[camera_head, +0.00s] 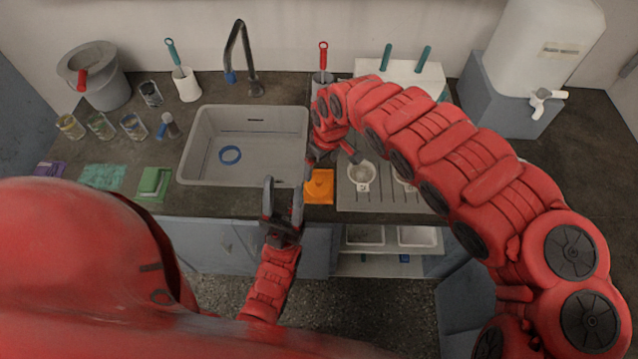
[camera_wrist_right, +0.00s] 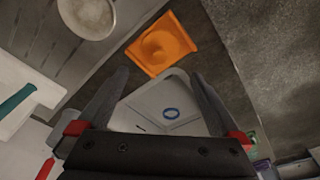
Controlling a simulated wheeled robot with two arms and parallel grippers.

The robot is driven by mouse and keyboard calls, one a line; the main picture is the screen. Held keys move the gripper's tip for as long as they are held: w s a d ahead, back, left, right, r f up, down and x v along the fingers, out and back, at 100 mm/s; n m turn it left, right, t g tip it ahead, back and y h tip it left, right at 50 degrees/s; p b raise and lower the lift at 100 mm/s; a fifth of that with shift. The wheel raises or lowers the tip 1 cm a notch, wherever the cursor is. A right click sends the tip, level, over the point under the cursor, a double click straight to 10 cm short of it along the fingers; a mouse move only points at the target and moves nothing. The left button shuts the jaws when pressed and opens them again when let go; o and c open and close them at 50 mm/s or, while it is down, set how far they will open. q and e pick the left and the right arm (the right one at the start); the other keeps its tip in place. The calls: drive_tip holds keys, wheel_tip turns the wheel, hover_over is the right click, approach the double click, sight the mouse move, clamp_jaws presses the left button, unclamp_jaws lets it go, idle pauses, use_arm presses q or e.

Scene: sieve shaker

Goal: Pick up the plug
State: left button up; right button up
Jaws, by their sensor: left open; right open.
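An orange square piece (camera_head: 319,187) with a raised round middle lies on the counter between sink and drainboard; it looks like the plug. It also shows in the right wrist view (camera_wrist_right: 160,45), just beyond the fingertips of my right gripper (camera_wrist_right: 160,74). That gripper is open and empty; in the head view the arm partly hides it. My left gripper (camera_head: 283,188) is open and empty at the sink's front edge, left of the orange piece.
The grey sink (camera_head: 190,160) has a dark faucet (camera_head: 240,55) behind it. White cups (camera_head: 361,175) stand on the drainboard (camera_head: 375,198) right of the orange piece. Several jars, a purple cloth and green cloths lie left. A white water tank (camera_head: 545,45) stands back right.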

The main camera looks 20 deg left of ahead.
sight(319, 179)
drive_tip(key=f, duration=0.2)
drive_tip(key=shift+a+f, duration=0.25)
drive_tip(key=shift+f, duration=0.15)
drive_tip(key=shift+w+f, duration=0.15)
drive_tip(key=shift+f, duration=0.35)
drive_tip(key=f, duration=0.1)
drive_tip(key=f+p, duration=0.1)
drive_tip(key=f, duration=0.2)
drive_tip(key=shift+a+p, duration=0.3)
drive_tip(key=shift+p, duration=0.1)
drive_tip(key=shift+f, duration=0.35)
drive_tip(key=shift+w+d+f, duration=0.1)
drive_tip(key=shift+f, duration=0.1)
drive_tip(key=c, duration=1.1)
drive_tip(key=shift+o, duration=0.2)
drive_tip(key=shift+r, duration=0.1)
